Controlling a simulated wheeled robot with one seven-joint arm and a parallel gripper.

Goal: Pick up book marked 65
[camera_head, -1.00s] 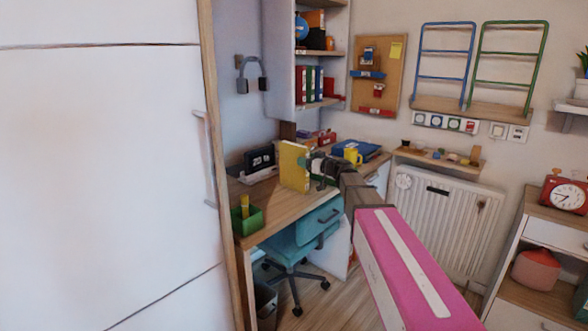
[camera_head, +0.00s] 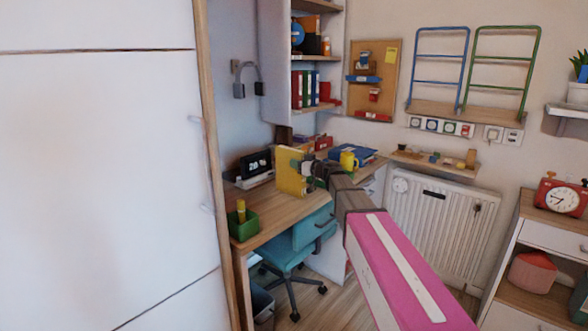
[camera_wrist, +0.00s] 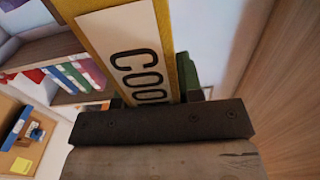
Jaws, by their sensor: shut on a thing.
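My gripper (camera_head: 309,170) is shut on a yellow book (camera_head: 290,172) and holds it upright, slightly tilted, over the desk (camera_head: 289,203). In the wrist view the yellow book (camera_wrist: 178,32) stands between the fingers of my gripper (camera_wrist: 160,99). A white label on it shows large dark letters starting "COO"; the rest is cut off by the gripper. I see no 65 on it. Whether its lower edge touches the desk cannot be told.
A black digital clock (camera_head: 256,165) stands behind the book, and a green pen holder (camera_head: 243,226) at the desk's front left. A teal chair (camera_head: 288,257) is below. Binders (camera_head: 305,89) fill a shelf above.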

